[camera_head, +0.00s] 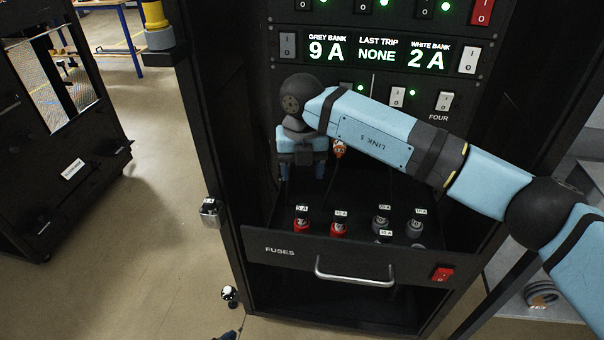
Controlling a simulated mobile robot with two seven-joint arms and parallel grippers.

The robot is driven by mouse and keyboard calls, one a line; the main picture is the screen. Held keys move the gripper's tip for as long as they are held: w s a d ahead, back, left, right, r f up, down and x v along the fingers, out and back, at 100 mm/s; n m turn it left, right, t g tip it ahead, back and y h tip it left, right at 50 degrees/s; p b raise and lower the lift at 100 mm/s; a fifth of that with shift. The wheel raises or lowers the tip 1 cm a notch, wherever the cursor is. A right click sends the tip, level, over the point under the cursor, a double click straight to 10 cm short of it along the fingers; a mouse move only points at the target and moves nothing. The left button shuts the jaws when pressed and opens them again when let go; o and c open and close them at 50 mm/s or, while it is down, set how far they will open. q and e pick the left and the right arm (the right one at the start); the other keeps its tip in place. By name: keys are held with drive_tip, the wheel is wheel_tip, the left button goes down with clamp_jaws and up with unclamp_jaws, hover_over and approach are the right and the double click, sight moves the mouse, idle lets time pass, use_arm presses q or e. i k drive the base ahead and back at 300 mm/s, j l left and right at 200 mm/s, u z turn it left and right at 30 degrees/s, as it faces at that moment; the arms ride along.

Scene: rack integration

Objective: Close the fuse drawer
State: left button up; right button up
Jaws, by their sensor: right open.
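The fuse drawer (345,258), a black drawer marked FUSES, stands pulled out of the rack. Its silver handle (355,278) is on the front panel. Several fuses with white labels, some red (301,225) and some grey (415,230), stand inside. My right gripper (302,172) is open and points down over the rear left part of the drawer, behind the fuses. My right arm crosses in front of the switch panel and hides part of it. A small dark and blue sliver at the bottom edge may belong to my left gripper; too little shows.
The rack's display panel (378,52) with lit readings and rocker switches is above the drawer. A red switch (443,273) sits on the drawer front's right side. Another black cabinet (60,150) stands at the left. Bare floor (150,220) lies between them.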

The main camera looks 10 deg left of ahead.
sight(353, 255)
drive_tip(key=k, duration=1)
